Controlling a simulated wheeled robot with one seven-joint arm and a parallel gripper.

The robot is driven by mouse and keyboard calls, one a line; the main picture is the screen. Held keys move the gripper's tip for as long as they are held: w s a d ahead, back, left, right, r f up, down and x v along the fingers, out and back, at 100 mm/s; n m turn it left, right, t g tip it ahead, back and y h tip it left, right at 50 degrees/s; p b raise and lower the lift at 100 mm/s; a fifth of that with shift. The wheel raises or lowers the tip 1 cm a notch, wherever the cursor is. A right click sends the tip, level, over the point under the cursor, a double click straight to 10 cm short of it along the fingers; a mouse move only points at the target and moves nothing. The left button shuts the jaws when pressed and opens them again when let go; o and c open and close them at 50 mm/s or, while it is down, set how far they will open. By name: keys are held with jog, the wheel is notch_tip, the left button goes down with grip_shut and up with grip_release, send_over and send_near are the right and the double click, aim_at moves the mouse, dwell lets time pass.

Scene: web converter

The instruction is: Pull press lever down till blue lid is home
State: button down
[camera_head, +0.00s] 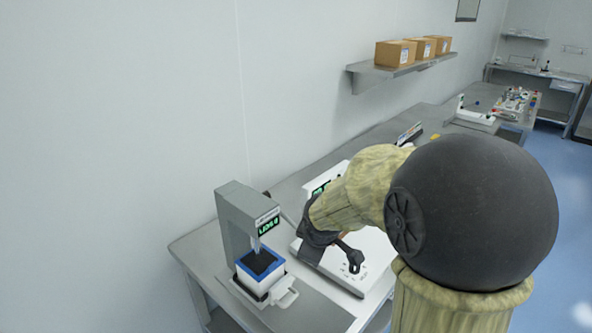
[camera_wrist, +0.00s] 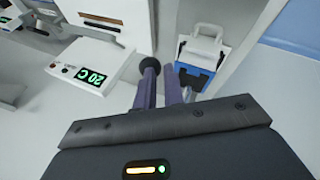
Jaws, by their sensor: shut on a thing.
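The press (camera_head: 234,220) stands at the near left of the bench, a grey column and head with a green display. Below its ram, the blue lid (camera_head: 243,268) sits on a white box; I cannot tell whether it is fully seated. Blue also shows at the press base in the wrist view (camera_wrist: 193,82). My gripper (camera_wrist: 160,78) is shut, with a round black knob (camera_wrist: 150,65) at its fingertips, which appears to be the end of the press lever. The rest of the lever is hidden. In the head view my arm covers most of the gripper, right of the press.
A white instrument (camera_head: 375,250) lies right of the press, close to my gripper; a green display with "20 C" (camera_wrist: 90,76) shows in the wrist view. A wall shelf (camera_head: 400,72) holds cardboard boxes. More equipment stands farther along the bench. Blue floor lies to the right.

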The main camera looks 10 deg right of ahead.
jog(key=shift+s+f+g, duration=0.2)
jog(key=shift+s+f, duration=0.05)
jog(key=shift+f, duration=0.3)
jog(key=shift+s+f+g, duration=0.2)
jog(key=shift+s+f, duration=0.05)
jog(key=shift+f, duration=0.3)
jog(key=s+d+p+v, duration=0.1)
jog(key=p+v, duration=0.2)
jog(key=v, duration=1.1)
jog(key=shift+s+f+t, duration=0.35)
jog(key=shift+s+t, duration=0.05)
jog(key=shift+s, duration=0.05)
jog(key=shift+d, duration=0.1)
jog(key=s+a+f+m+g, duration=0.1)
jog(key=f+m, duration=0.4)
jog(key=f, duration=0.1)
jog(key=s+a+f+m+g+y, duration=0.1)
jog(key=s+f+m+g, duration=0.1)
jog(key=f+m, duration=0.3)
notch_tip(320, 180, down, 3)
jog(key=shift+s+r+g, duration=0.25)
jog(key=shift+s+g, duration=0.05)
jog(key=shift+s, duration=0.05)
